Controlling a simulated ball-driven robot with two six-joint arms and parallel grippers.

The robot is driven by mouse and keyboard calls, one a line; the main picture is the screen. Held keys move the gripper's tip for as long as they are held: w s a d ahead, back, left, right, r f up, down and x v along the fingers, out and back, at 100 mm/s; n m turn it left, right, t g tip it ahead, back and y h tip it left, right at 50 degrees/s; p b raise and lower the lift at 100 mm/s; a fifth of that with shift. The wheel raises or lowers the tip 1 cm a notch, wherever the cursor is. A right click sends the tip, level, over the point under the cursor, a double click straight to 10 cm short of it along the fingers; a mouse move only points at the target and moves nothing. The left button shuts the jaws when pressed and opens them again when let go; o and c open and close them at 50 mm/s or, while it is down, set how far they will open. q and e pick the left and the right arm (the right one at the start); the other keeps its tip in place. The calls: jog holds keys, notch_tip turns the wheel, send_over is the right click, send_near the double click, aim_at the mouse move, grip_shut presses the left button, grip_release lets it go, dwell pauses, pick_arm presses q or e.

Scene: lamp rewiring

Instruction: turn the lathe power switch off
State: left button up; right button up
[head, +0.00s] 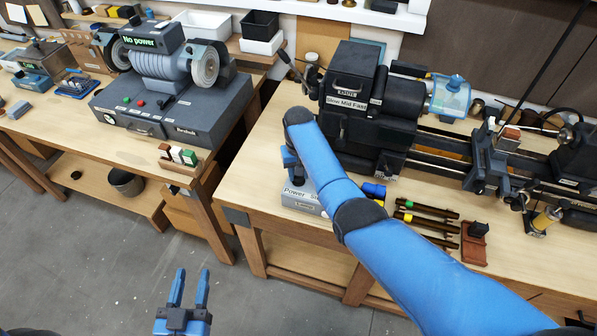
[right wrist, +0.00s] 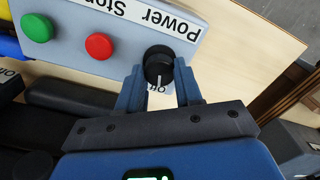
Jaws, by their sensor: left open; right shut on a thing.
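The lathe power box (head: 303,203) is a grey box at the table's front left corner, partly hidden by my right arm in the head view. In the right wrist view its face (right wrist: 75,65) carries a green button (right wrist: 37,27), a red button (right wrist: 99,46), an upside-down "Power Stop" label (right wrist: 150,18) and a black rotary knob (right wrist: 158,62). A white line on the knob points down in that picture, toward small lettering partly hidden. My right gripper (right wrist: 160,78) is shut on the knob, one finger on each side. My left gripper (head: 189,286) is open and empty above the floor.
The dark lathe (head: 350,130) stands behind the box. Several dark tools (head: 428,217) and a red-brown block (head: 474,243) lie to its right. A bench grinder (head: 165,65) marked "No power" stands on the left bench, across a gap. Open floor (head: 110,270) lies in front.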

jog(key=n, duration=0.5)
jog(key=shift+r+n, duration=0.1)
jog(key=shift+n, duration=0.3)
dwell(0.4)
jog(key=o, duration=1)
jog(key=shift+o, duration=0.2)
notch_tip(320, 180, up, 11)
jog(key=b, duration=0.2)
jog(key=shift+s, duration=0.1)
